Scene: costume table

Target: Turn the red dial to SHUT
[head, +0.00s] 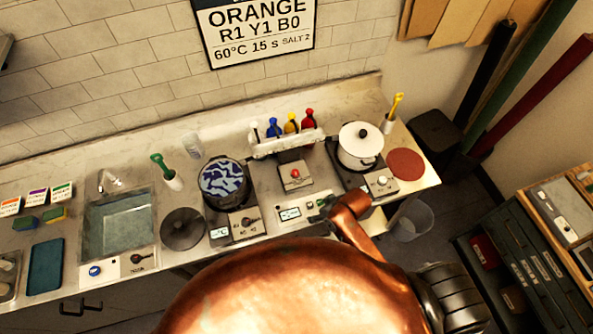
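A small red dial (295,174) sits on top of a grey metal box (293,184) on the counter, between two hot plates. Its markings are too small to read, so I cannot tell where it points. A large copper-coloured part of my arm fills the bottom middle of the head view. A thinner copper link reaches up to the counter's front edge, right of and below the box. A dark end there (325,208) seems to be my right gripper, apart from the dial; its fingers are too small and covered to judge. My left gripper is not in view.
A blue-patterned pot (225,182) stands left of the box and a white lidded pot (360,146) right. Coloured bottles (291,126) stand in a rack behind it. A small display unit (290,213) lies in front. A sink (120,226) is at left.

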